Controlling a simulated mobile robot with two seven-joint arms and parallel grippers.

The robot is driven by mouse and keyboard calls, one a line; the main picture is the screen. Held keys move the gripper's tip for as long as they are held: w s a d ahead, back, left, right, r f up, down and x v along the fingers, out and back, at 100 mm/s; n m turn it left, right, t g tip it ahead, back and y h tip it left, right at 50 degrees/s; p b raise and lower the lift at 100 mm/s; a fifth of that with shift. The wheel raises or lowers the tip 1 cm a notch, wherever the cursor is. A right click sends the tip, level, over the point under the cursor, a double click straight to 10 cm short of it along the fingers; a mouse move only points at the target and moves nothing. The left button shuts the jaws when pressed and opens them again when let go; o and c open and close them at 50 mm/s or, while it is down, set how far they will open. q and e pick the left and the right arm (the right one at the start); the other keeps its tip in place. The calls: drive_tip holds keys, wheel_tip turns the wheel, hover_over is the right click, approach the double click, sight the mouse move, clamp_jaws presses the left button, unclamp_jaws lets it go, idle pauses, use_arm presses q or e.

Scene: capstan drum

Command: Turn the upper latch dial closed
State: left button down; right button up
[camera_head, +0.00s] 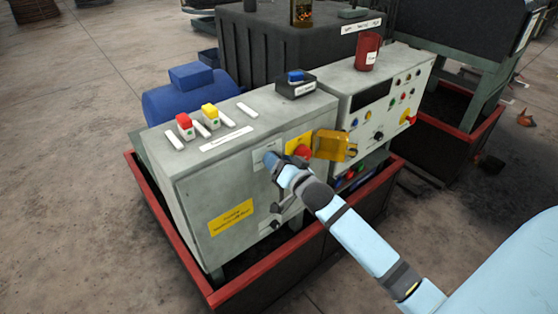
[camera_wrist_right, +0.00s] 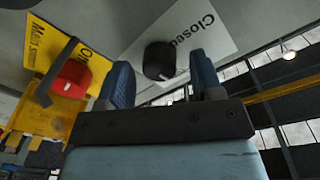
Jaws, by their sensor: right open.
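The upper latch dial (camera_wrist_right: 159,60) is a round black knob with a small white mark on its rim. It sits on the grey cabinet front (camera_head: 190,190) beside a white plate reading "Closed" (camera_wrist_right: 198,28). In the wrist view the dial lies between the tips of my right gripper's two blue fingers, with gaps on both sides. My right gripper (camera_head: 272,162) is open at the upper part of the cabinet front in the head view. There the gripper and wrist hide the dial. My left gripper is not in view.
A red switch knob (camera_wrist_right: 71,78) on a yellow plate is close beside the gripper. An orange-yellow flap (camera_head: 332,146) sticks out to the right. Another black knob (camera_head: 275,225) is lower on the front. A red-rimmed tray (camera_head: 235,290) surrounds the cabinet base.

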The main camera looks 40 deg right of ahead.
drive_tip(key=shift+c, duration=0.6)
drive_tip(key=c, duration=0.8)
